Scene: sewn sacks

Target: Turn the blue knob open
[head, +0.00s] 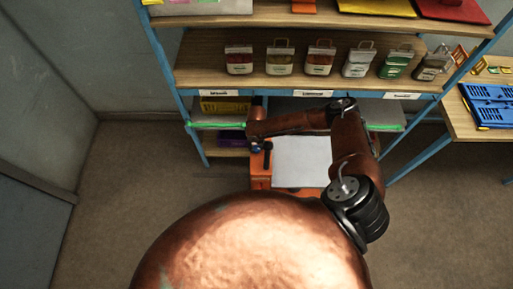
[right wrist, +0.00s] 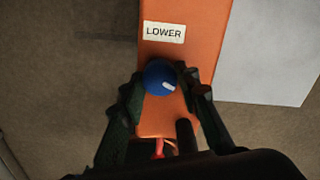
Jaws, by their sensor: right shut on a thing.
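The blue knob (right wrist: 160,77) is a round ball with a small white mark, on an orange panel (right wrist: 180,20) below a white label reading LOWER (right wrist: 164,32). My right gripper (right wrist: 164,84) has one finger on each side of the knob and is shut on it. In the head view my right arm reaches in from the right, and the right gripper (head: 257,143) is at the left end of the orange unit (head: 261,183). The knob is small and mostly hidden there. My left gripper is not in view.
A black bar (right wrist: 186,135) stands on the panel near the right finger. A pale grey plate (head: 300,160) lies beside the orange part. Behind is a blue-framed shelf (head: 300,75) with several small sacks. A table (head: 475,128) with a blue crate (head: 492,104) is right. Floor at left is clear.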

